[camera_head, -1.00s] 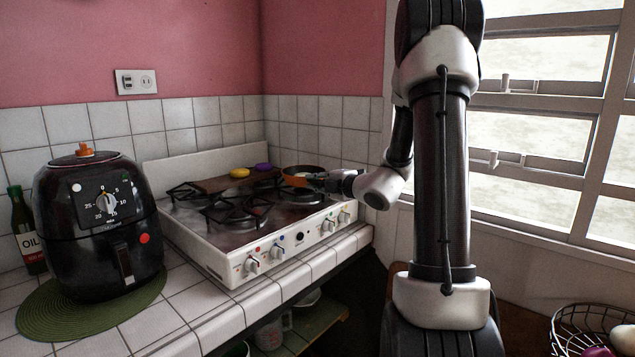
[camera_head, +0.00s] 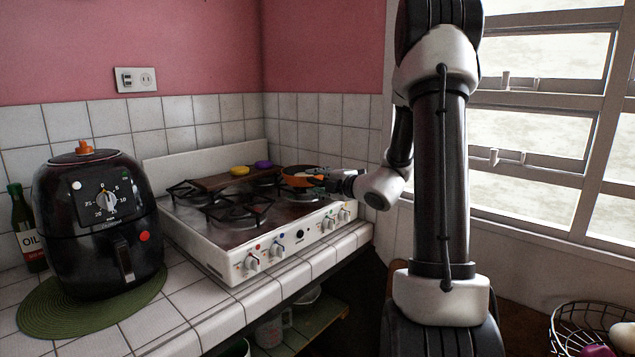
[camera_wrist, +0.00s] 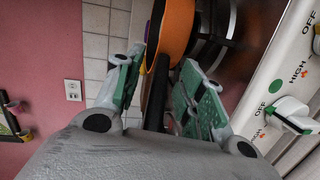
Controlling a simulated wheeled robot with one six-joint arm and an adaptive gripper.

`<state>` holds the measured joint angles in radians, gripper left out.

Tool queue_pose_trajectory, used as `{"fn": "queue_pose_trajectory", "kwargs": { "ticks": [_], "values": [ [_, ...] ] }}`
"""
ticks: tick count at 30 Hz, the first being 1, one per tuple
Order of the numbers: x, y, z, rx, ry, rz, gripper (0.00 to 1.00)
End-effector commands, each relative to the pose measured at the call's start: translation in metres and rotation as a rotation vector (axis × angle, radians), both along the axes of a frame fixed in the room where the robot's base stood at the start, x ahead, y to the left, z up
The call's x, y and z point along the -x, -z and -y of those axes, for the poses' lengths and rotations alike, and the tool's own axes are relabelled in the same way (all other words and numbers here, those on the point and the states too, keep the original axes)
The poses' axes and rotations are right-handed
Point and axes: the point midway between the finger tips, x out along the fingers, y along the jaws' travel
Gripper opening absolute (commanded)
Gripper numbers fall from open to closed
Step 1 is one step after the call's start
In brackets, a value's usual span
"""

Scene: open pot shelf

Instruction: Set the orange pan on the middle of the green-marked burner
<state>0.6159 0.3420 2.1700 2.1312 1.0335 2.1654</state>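The orange pan (camera_head: 297,182) is over the right front part of the stove, with its orange side facing me in the head view. In the wrist view its orange body (camera_wrist: 177,28) is at the top, and its dark handle (camera_wrist: 158,88) runs down between my fingers. A green dot (camera_wrist: 250,153) marks a knob on the stove front. The burner under the pan is mostly hidden, and its clearance is unclear.
The white stove (camera_head: 225,262) has bare black grates on its left. A black air fryer (camera_head: 98,225) stands left; tiled walls enclose the stove behind.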

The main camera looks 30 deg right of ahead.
Motion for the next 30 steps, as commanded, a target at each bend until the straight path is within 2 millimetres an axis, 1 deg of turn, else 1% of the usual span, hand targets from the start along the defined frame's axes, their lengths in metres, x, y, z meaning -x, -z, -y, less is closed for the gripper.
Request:
{"fn": "queue_pose_trajectory", "kwargs": {
  "ticks": [2, 5, 12, 15, 18, 23, 30],
  "values": [
    [0.006, -0.002, 0.002, 0.0, 0.002, 0.002, 0.39],
    [0.021, -0.004, 0.006, 0.001, 0.003, 0.002, 0.39],
    [0.074, -0.013, 0.017, 0.002, 0.004, 0.004, 0.39],
    [0.092, -0.015, 0.021, 0.001, 0.004, 0.003, 0.39],
    [0.105, -0.017, 0.024, 0.001, 0.003, 0.003, 0.39],
    [0.114, -0.018, 0.025, 0.001, 0.001, 0.003, 0.39],
    [0.115, -0.018, 0.025, 0.001, 0.0, 0.003, 0.39]
  ]
}}
